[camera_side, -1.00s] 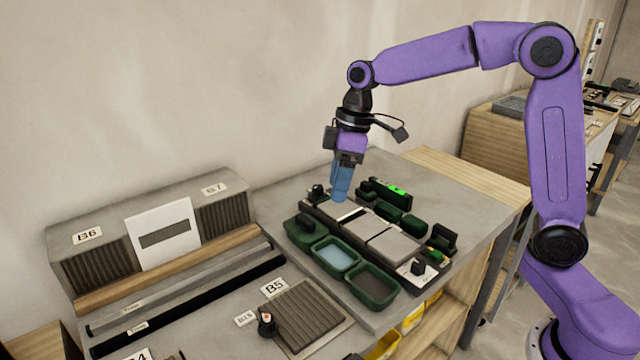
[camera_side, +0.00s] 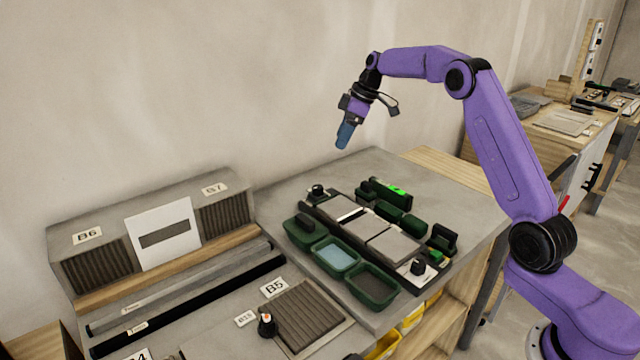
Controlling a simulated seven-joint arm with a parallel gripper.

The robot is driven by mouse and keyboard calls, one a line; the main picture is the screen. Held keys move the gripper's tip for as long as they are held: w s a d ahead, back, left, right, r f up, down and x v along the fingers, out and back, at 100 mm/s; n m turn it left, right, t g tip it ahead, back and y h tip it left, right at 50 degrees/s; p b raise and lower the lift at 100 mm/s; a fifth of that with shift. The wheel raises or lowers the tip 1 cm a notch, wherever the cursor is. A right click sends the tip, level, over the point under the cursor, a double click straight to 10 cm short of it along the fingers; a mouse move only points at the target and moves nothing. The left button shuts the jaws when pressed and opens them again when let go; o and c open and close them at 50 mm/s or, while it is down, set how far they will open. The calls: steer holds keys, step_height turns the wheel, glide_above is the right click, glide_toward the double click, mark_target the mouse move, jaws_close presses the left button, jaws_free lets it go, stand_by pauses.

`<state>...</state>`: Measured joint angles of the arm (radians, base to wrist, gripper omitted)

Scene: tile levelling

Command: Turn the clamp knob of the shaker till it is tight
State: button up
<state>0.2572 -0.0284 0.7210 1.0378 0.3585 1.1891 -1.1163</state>
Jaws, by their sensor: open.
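My gripper (camera_side: 345,136), with blue fingers, hangs in the air above the back of the grey bench, clear of everything below. It is open and I see nothing held in it. The black fixture (camera_side: 413,284) with grey tiles (camera_side: 393,247) lies on the bench below. A black knob (camera_side: 317,190) stands at its far left end and another black knob (camera_side: 418,266) on a white plate at its near right end. I cannot tell which of them is the shaker's clamp knob, nor how tight either is.
Green trays (camera_side: 371,287) line the fixture's front left side. A green device with a lit display (camera_side: 397,190) and green blocks (camera_side: 412,224) stand behind it. A ribbed panel (camera_side: 308,313) and long rails (camera_side: 190,300) lie at left. The bench's back is clear.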

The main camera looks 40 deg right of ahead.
mark_target(318, 187)
steer(key=x, duration=1.6)
steer(key=shift+a+f, duration=0.1)
steer(key=shift+f, duration=0.05)
steer(key=c, duration=1.1)
